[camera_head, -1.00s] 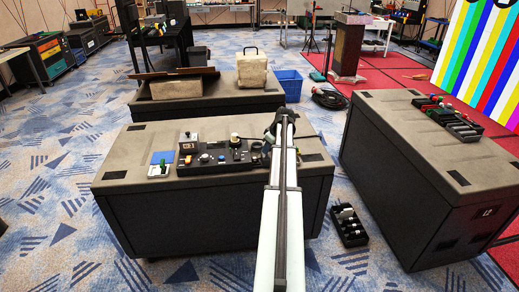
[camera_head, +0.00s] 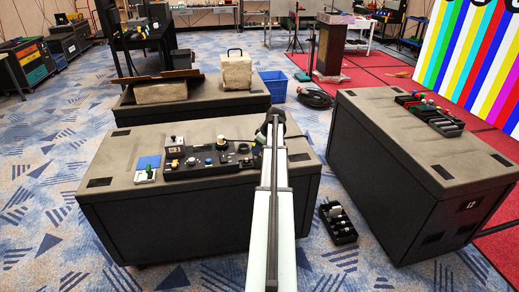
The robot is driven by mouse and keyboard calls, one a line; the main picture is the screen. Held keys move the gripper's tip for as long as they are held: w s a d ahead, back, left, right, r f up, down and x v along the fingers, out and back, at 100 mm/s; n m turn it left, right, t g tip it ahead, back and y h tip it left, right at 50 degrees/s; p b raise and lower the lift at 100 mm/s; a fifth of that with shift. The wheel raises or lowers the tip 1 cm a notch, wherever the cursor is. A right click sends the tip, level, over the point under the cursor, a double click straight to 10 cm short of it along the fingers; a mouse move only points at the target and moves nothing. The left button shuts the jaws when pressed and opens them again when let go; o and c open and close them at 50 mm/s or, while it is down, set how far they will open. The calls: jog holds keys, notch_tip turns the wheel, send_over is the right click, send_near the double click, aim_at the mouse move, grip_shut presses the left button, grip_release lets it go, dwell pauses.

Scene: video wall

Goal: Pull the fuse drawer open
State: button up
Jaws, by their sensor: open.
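A dark control panel (camera_head: 205,161) with several knobs and buttons lies on top of the near dark road case (camera_head: 165,222). I cannot make out a fuse drawer as a separate part at this size. My arm reaches forward over the right side of this case. My gripper (camera_head: 268,136) is at the arm's far end, by the right end of the panel, and is open. The arm links cover part of it, so its fingertips are not clear. I cannot tell whether it touches the panel.
A small plate with a blue square (camera_head: 148,163) lies left of the panel. Another case (camera_head: 425,180) stands to the right with a tray of small parts (camera_head: 432,112). A black tray (camera_head: 338,224) is on the floor between. A further case with a beige box (camera_head: 237,72) stands behind.

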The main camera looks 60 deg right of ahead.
jog(key=v, duration=1.3)
jog(key=shift+s+r, duration=0.15)
jog(key=shift+r, duration=0.15)
